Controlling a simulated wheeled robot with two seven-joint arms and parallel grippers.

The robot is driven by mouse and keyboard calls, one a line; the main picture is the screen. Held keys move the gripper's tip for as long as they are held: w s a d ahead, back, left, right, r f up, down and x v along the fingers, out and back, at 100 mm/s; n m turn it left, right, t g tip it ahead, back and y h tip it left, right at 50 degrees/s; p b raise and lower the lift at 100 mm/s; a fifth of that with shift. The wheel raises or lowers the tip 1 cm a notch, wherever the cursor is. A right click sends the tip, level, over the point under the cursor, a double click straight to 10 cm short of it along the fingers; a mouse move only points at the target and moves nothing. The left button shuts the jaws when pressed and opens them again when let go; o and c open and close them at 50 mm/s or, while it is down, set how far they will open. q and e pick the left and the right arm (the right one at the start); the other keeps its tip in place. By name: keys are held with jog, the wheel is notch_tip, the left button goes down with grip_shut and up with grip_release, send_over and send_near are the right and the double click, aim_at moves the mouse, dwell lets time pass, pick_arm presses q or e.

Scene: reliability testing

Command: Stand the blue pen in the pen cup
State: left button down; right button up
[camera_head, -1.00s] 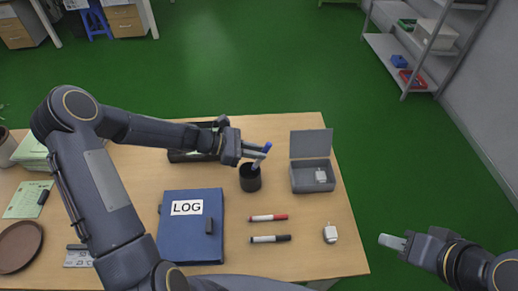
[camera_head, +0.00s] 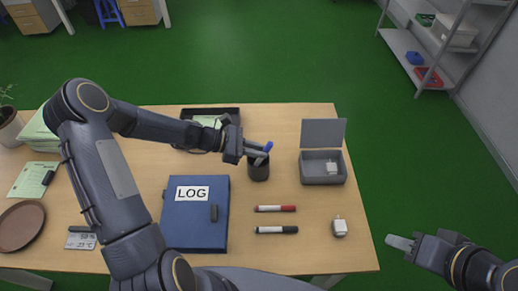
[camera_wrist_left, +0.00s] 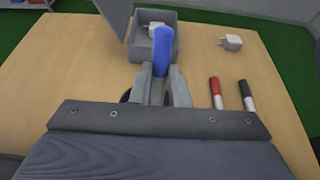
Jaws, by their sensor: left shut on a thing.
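The blue pen (camera_head: 268,146) is held in my left gripper (camera_head: 259,155), which is shut on it just above the pen cup. Its blue upper end sticks up past the fingers, and the wrist view shows it (camera_wrist_left: 163,50) between the two fingertips (camera_wrist_left: 162,88). The dark round pen cup (camera_head: 259,172) stands on the table directly under the fingers. The pen's lower part is hidden by the fingers and cup, so I cannot see how deep it reaches. My right gripper (camera_head: 398,243) is out past the table's right edge, its fingers together and empty.
A grey open-lidded box (camera_head: 322,170) stands right of the cup. A red marker (camera_head: 275,208), a black marker (camera_head: 276,230) and a white plug (camera_head: 340,227) lie in front. A blue LOG binder (camera_head: 196,220) is at left, a black tray (camera_head: 211,112) behind.

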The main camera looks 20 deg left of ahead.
pick_arm(q)
jog(key=c, duration=1.3)
grip_release()
jog(key=b+v, duration=0.1)
jog(key=v, duration=0.6)
jog(key=shift+s+a+r, duration=0.1)
jog(key=shift+a, duration=0.3)
